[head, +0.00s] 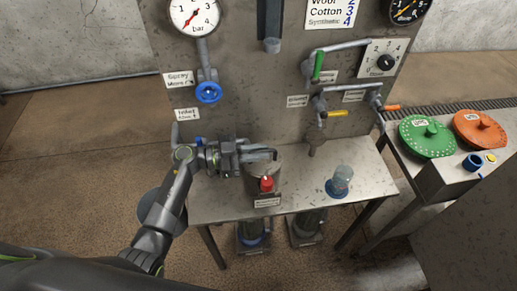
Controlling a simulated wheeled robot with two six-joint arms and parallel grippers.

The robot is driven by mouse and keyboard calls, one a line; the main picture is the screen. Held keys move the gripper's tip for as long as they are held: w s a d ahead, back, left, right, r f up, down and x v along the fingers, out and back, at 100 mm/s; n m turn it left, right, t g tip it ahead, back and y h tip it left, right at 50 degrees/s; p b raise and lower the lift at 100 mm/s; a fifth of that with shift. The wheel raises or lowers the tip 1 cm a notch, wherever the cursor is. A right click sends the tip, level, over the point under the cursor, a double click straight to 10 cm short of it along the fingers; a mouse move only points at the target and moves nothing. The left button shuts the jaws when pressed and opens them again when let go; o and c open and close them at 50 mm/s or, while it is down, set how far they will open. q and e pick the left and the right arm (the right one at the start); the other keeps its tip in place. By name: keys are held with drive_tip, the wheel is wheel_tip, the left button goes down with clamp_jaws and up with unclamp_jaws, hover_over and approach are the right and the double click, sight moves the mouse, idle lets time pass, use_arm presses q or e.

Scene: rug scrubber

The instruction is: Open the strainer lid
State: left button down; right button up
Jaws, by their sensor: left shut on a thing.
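The strainer is a grey cylindrical pot (255,182) on the metal table, with a red knob (267,183) on its front and a label below it. My left gripper (262,154) comes in from the left and lies across the top of the pot, shut on the strainer lid. The gripper covers most of the lid, so the gripped part is hidden and I cannot tell whether the lid is raised. My right gripper is not in view.
A jar with a blue base (339,183) stands on the table (304,190) to the right. Behind rises a panel (250,85) with a blue valve (209,92), pipes and green, yellow and orange levers. Green (425,140) and orange (478,130) discs lie on the right bench.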

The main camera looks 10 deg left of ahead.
use_arm(q)
drive_tip(key=w+r+n+p, duration=0.1)
drive_tip(key=n+p, duration=0.1)
drive_tip(key=p, duration=0.1)
drive_tip(key=w+r+n+p, duration=0.1)
drive_tip(key=r+p, duration=0.1)
drive_tip(key=p, duration=0.1)
drive_tip(key=shift+w+a+n+p, duration=0.1)
drive_tip(key=shift+a+n+p, duration=0.2)
drive_tip(key=shift+a+n, duration=0.1)
drive_tip(key=shift+w+n+p, duration=0.35)
drive_tip(key=shift+n+p, duration=0.05)
drive_tip(key=shift+w+a+r, duration=0.1)
drive_tip(key=shift+w+a, duration=0.05)
drive_tip(key=shift+w, duration=0.1)
drive_tip(key=c, duration=1.7)
unclamp_jaws()
drive_tip(key=shift+o, duration=1.1)
drive_tip(key=shift+w+f, duration=0.15)
drive_tip(key=shift+f, duration=0.05)
